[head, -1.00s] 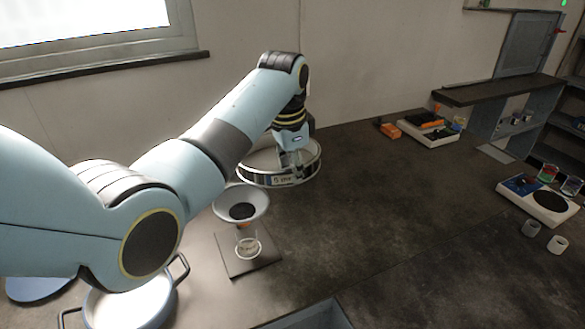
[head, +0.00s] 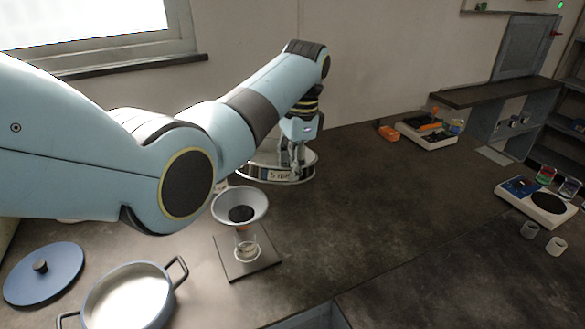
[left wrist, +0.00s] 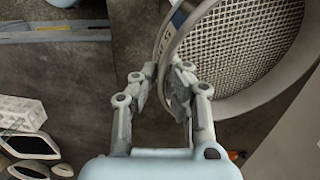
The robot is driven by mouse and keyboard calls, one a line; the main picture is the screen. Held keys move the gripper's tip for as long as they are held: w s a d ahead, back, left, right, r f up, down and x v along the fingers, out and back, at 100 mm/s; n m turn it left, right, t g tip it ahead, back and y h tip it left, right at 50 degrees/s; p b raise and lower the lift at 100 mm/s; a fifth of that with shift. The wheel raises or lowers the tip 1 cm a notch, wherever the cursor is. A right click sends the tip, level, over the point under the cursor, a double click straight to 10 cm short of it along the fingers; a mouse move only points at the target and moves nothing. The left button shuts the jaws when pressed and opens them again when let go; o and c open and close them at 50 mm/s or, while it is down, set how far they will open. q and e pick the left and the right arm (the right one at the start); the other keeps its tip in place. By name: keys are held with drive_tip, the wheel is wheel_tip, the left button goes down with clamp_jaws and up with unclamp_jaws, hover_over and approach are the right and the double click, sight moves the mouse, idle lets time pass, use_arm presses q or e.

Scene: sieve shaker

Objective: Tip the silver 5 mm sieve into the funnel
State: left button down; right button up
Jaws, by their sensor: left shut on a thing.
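The silver sieve (head: 262,174) is a round, shallow metal ring with a label on its front, behind the funnel in the head view. My left gripper (head: 297,168) is shut on its rim at the right side. In the left wrist view the gripper (left wrist: 158,88) pinches the sieve's rim (left wrist: 182,38), and the wire mesh shows. I cannot tell whether the sieve clears the bench. The pale funnel (head: 225,209) stands in front of the sieve, above a clear beaker (head: 247,252) on a dark square plate (head: 262,266). My right gripper is not in view.
A pot (head: 180,270) with pale contents and a blue lid (head: 60,275) are at the lower left. Scales (head: 530,205) (head: 425,130) and small cups (head: 556,246) stand to the right. The bench middle right of the funnel is clear.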

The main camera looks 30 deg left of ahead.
use_arm(q)
drive_tip(key=shift+s+a, duration=0.1)
drive_tip(key=shift+g+b, duration=0.3)
drive_tip(key=shift+g, duration=0.1)
drive_tip(key=shift+s+f+g+y+b, duration=0.1)
drive_tip(key=shift+f+g+y+b, duration=0.25)
drive_tip(key=shift+g+y+b, duration=0.6)
drive_tip(key=shift+h+b, duration=0.35)
drive_tip(key=shift+b, duration=0.15)
drive_tip(key=shift+r, duration=0.1)
drive_tip(key=shift+s+a+r, duration=0.1)
drive_tip(key=shift+r, duration=0.05)
